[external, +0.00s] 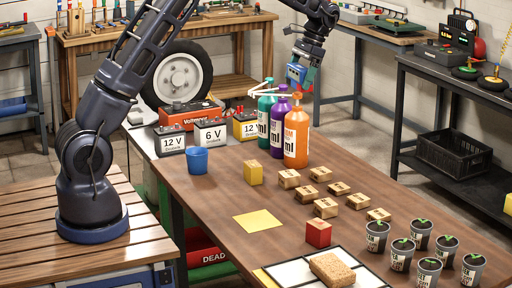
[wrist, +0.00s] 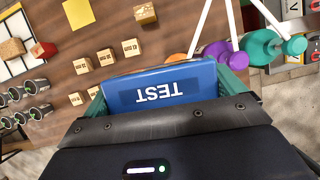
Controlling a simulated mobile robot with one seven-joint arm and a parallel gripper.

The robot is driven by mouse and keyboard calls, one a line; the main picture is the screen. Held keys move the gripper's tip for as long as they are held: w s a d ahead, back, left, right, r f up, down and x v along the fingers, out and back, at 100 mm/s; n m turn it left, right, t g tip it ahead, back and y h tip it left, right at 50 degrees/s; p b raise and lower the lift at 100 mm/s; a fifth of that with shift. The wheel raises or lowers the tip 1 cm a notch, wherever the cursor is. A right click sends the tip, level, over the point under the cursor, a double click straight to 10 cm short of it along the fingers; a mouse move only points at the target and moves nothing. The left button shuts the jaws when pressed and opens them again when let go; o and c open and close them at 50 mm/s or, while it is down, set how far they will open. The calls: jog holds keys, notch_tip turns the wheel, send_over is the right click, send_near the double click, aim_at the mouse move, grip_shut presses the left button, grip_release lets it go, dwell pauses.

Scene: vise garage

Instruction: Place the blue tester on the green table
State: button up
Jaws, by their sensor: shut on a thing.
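The blue tester (wrist: 160,88), a box with a dark TEST label reading upside down, is between the teal fingers of my gripper (wrist: 166,94) in the wrist view. My gripper is shut on it. In the external view my gripper (external: 302,77) holds the tester (external: 295,73) in the air above and behind the pump bottles, near the brown table's far end. I cannot tell which table is the green one; no tabletop looks clearly green.
Purple, orange and teal pump bottles (external: 295,140) stand close below my gripper. A black table (external: 460,90) stands right; a tray-topped bench (external: 385,35) stands at the back.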

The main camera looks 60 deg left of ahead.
jog(key=a+m, duration=0.1)
jog(key=a, duration=2)
jog(key=m+y, duration=0.1)
jog(key=m, duration=0.1)
send_over(149, 139)
jog(key=shift+m, duration=0.3)
jog(key=shift+w+f, duration=0.2)
jog(key=shift+f, duration=5.3)
jog(key=shift+w+f, duration=0.15)
jog(key=shift+f, duration=5.35)
jog(key=shift+w+f, duration=0.2)
jog(key=shift+f, duration=5.3)
jog(key=shift+f+t, duration=0.3)
jog(key=shift+f, duration=0.45)
jog(key=o, duration=0.8)
jog(key=shift+w, duration=0.1)
jog(key=shift+d, duration=0.1)
